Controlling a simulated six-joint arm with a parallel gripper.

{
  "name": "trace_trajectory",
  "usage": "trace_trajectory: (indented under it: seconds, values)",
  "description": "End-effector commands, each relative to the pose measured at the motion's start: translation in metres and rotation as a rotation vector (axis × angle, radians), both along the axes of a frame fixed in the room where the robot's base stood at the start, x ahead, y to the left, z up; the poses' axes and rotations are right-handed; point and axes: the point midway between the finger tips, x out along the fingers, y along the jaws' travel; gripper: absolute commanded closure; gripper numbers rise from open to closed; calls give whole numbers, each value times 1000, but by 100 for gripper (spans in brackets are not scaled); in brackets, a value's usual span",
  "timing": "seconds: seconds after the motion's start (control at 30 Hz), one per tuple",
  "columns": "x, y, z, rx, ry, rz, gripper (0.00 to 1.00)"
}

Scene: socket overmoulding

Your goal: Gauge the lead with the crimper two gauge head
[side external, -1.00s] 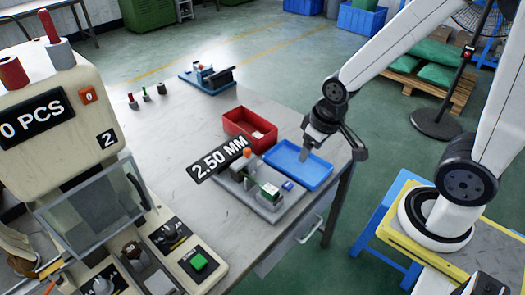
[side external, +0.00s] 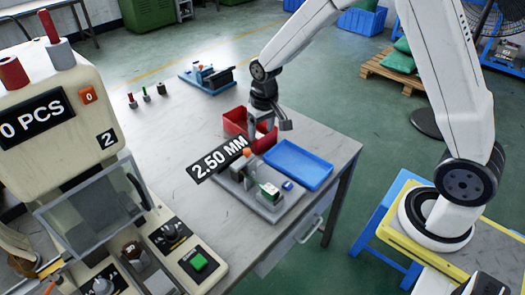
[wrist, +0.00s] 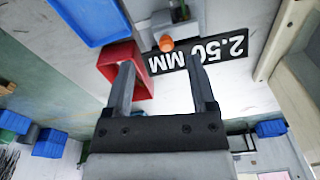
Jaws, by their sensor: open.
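A grey gauge fixture (side external: 237,190) stands on the bench, with an orange knob (side external: 247,152), a green-and-white block (side external: 270,191) and a black 2.50 MM readout (side external: 218,162). In the wrist view the readout (wrist: 220,48) appears upside down beyond my fingers, with the orange knob (wrist: 166,44) between them. My gripper (side external: 262,129) is open and empty, above the bench by the red bin and behind the fixture; its two fingers also show in the wrist view (wrist: 160,60). I cannot make out the lead. A cream machine marked 2 (side external: 60,95) stands at left.
The red bin (side external: 234,119) is partly hidden by my gripper. An empty blue tray (side external: 305,168) lies right of the fixture. A blue-based device (side external: 207,80) and several small coloured pegs (side external: 147,98) stand farther back. The bench's left middle is clear.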

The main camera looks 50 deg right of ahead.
Motion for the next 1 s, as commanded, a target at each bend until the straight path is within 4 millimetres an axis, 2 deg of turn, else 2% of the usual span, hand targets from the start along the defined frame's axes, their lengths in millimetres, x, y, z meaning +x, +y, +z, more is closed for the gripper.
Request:
trace_trajectory:
  seconds: [0.03,0.2,0.4,0.8,1.0]
  values:
    - [11,-1,-7,1,13,-13,28]
    - [40,-3,-25,3,48,-53,28]
    - [60,-5,-40,5,73,-83,28]
    - [64,-5,-45,5,80,-91,28]
    - [64,-5,-58,5,81,-90,28]
